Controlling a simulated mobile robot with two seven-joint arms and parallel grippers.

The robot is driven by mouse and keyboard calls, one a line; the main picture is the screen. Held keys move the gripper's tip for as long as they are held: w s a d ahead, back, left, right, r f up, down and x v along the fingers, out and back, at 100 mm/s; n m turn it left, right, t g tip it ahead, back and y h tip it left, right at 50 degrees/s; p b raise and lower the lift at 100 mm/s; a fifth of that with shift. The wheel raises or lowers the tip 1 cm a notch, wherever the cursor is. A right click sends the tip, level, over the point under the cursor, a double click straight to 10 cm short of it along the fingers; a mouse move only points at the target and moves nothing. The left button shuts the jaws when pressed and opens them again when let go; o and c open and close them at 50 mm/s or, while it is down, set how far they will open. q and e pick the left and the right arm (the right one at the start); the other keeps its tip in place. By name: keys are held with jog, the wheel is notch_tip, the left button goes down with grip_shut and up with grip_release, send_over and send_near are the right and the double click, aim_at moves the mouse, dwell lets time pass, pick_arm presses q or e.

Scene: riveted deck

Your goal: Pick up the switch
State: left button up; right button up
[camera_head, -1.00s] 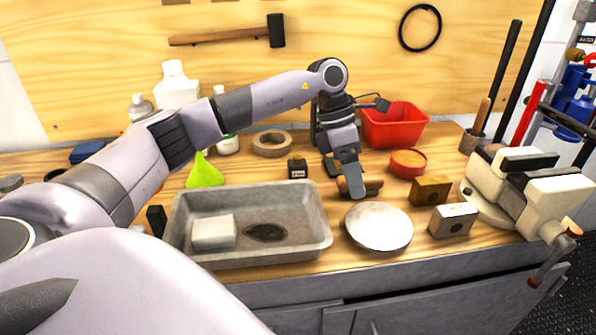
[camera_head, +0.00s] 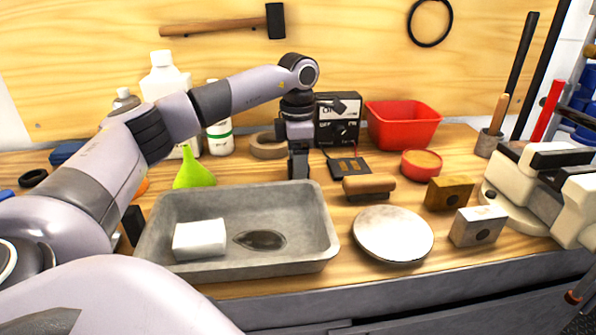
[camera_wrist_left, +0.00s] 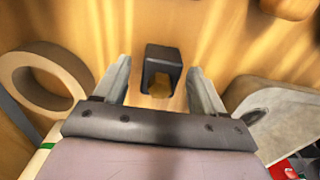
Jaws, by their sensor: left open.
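The switch (camera_wrist_left: 163,62) is a small black block with a brass-coloured part on its near face. In the left wrist view it stands on the wooden bench between the two fingers of my left gripper (camera_wrist_left: 160,72). The fingers are apart, with a gap on each side of the switch. In the head view my left gripper (camera_head: 298,170) points down behind the grey tray and hides most or all of the switch. My right gripper is not in view.
A tape roll (camera_head: 268,146) lies to the left of the gripper, and a black control box (camera_head: 337,122) stands behind right. A wooden-handled tool (camera_head: 369,186) lies to the right. The grey metal tray (camera_head: 325,215) is in front, the red bin (camera_head: 402,125) behind right.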

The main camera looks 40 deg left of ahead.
pick_arm(q)
jog(key=shift+f, duration=0.15)
jog(key=c, duration=1.1)
